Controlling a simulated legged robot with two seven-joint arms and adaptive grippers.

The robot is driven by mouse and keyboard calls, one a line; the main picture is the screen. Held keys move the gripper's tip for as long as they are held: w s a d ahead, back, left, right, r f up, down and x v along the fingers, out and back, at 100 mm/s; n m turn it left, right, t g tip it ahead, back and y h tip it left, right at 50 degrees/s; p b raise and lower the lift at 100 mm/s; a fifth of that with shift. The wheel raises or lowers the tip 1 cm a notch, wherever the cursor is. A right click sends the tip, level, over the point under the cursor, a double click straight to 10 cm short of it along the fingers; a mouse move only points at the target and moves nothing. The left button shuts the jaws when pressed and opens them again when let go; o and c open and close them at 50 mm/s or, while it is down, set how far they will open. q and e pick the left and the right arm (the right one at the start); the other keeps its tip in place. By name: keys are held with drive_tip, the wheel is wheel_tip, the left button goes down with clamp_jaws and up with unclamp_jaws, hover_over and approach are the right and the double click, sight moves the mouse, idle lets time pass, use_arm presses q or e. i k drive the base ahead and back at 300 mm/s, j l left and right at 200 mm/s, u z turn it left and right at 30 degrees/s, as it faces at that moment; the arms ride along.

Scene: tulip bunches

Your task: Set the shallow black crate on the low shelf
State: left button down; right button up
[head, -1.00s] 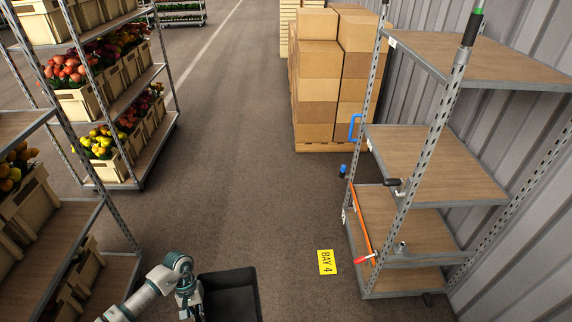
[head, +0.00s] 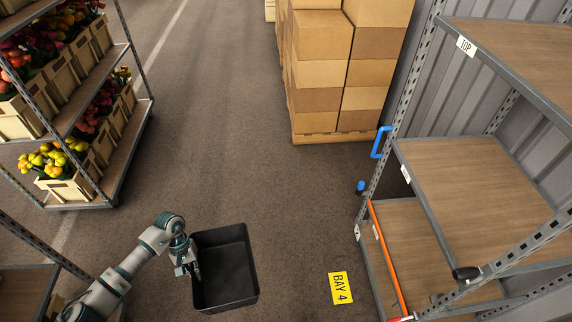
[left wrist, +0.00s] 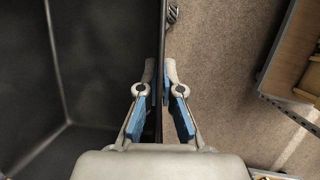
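The shallow black crate (head: 225,268) is empty and shows near the bottom centre of the head view, left of the rack. My left gripper (head: 187,268) is at its left wall. In the left wrist view the crate (left wrist: 95,60) fills the left side, and my left gripper's fingertips (left wrist: 161,75) close on its wall, one finger inside and one outside. The rack at right has a low wooden shelf (head: 408,238), partly hidden by the shelf above; the crate is apart from it. My right gripper is out of view.
An orange bar (head: 389,262) slants along the low shelf's left side. A blue handle (head: 381,142) juts from the rack post. A yellow BAY 4 sign (head: 340,288) lies on the floor. Stacked cartons (head: 325,80) stand behind; a flower trolley (head: 125,155) stands left. The middle floor is clear.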

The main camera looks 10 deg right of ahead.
sight(409, 249)
drive_tip(key=i+j+z, duration=0.1)
drive_tip(key=i, duration=1.65)
drive_tip(key=i+z, duration=0.1)
drive_tip(key=z, duration=0.75)
drive_tip(key=i+j+z, duration=0.1)
drive_tip(key=z, duration=0.3)
drive_tip(key=j+z, duration=0.1)
drive_tip(key=z, duration=0.3)
drive_tip(key=i+j, duration=0.05)
